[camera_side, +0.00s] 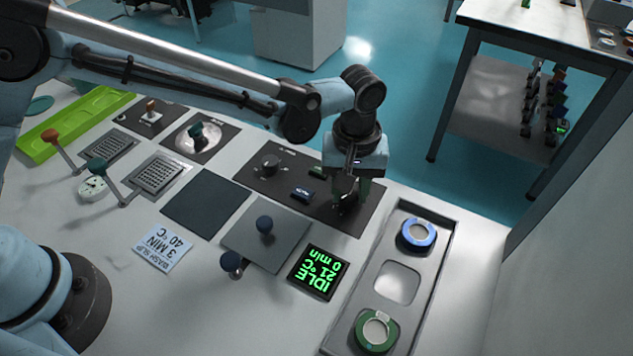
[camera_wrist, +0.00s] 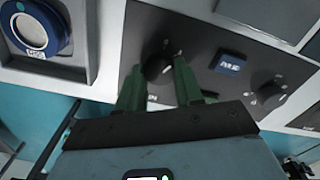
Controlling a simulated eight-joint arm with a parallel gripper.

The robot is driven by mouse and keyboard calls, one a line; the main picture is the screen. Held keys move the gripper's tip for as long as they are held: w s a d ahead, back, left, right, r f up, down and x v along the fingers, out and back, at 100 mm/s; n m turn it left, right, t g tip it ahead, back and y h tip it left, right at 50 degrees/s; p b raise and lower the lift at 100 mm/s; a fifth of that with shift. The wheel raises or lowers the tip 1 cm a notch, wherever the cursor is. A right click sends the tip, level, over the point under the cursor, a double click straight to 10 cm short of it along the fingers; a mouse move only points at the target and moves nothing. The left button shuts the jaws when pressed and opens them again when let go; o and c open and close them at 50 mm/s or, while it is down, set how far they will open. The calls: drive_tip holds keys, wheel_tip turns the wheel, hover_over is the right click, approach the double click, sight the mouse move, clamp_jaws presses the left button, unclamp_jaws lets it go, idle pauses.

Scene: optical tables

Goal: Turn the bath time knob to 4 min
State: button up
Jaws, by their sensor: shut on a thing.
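The dark control panel (camera_side: 238,178) has two black knobs. My gripper (camera_side: 350,196) points down over the right-hand knob (camera_side: 343,207) in the side view. In the wrist view my gripper's (camera_wrist: 158,68) two green fingers stand on either side of this knob (camera_wrist: 157,64), shut on it. The fingers partly hide the knob, and its marks are too small to read. The other knob (camera_side: 270,164) stands free at the panel's left; it also shows in the wrist view (camera_wrist: 268,92). The display (camera_side: 318,271) reads IDLE, 21 °C, 0 min.
A grey tray (camera_side: 447,227) with blue (camera_side: 417,234) and green (camera_side: 375,332) rings is close by on the right. A slip (camera_side: 162,248) reads 3 MIN 40 °C.

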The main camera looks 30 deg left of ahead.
drive_tip(key=m, duration=1.1)
drive_tip(key=shift+d, duration=0.1)
drive_tip(key=m, duration=0.3)
drive_tip(key=shift+m, duration=0.3)
drive_tip(key=m, duration=0.3)
drive_tip(key=shift+m, duration=0.3)
drive_tip(key=m, duration=0.3)
drive_tip(key=shift+m, duration=0.4)
drive_tip(key=m, duration=0.4)
drive_tip(key=shift+s, duration=0.1)
drive_tip(key=shift+m, duration=1.8)
